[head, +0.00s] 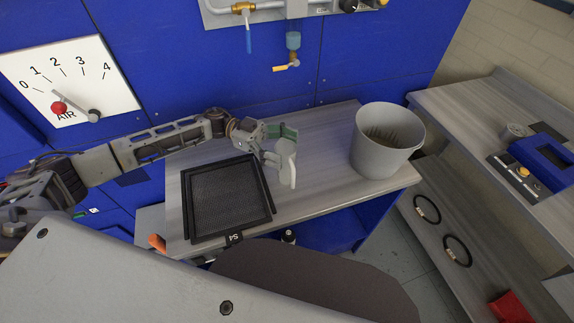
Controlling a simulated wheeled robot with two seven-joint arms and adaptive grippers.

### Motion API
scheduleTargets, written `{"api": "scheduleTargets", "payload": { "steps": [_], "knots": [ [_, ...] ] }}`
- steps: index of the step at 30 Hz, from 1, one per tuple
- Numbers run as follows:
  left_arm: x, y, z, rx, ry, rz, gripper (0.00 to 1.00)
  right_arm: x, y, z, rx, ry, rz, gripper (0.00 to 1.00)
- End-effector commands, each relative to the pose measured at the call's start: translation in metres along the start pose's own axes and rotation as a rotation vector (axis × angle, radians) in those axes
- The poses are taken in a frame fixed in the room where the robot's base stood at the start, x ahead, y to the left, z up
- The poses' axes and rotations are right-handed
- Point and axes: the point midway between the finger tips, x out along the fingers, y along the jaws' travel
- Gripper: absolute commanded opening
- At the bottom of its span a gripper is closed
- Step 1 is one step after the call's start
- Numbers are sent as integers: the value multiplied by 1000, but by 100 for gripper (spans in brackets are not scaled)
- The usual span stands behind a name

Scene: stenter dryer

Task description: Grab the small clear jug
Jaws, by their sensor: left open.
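A small pale, cloudy jug (288,165) stands on the grey bench, just right of the black mesh tray. My left gripper (281,146) reaches in from the left and is open at the jug. One finger is on the jug's far side and the other is near its left side. The gripper partly hides the jug, and I cannot tell whether the fingers touch it. My right gripper is not in view.
The black mesh tray (188,213) lies on the bench (317,155) below my left arm. A large grey bucket (363,154) stands at the bench's right. A blue panel with a valve (290,62) rises behind. Bare bench lies between jug and bucket.

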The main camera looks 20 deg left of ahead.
Motion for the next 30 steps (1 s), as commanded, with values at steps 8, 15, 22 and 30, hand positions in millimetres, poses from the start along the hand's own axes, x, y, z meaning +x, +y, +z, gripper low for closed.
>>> {"api": "scheduleTargets", "payload": {
  "steps": [8, 15, 22, 30],
  "knots": [
    [16, 0, 0, 1, -1, 0, 77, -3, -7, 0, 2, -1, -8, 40],
    [16, 0, 0, 0, -1, 0, 77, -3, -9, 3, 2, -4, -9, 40],
    [16, 0, 0, 0, -1, 0, 69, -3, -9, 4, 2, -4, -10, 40],
    [16, 0, 0, 0, -1, -1, 35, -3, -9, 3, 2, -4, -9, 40]
  ]
}}
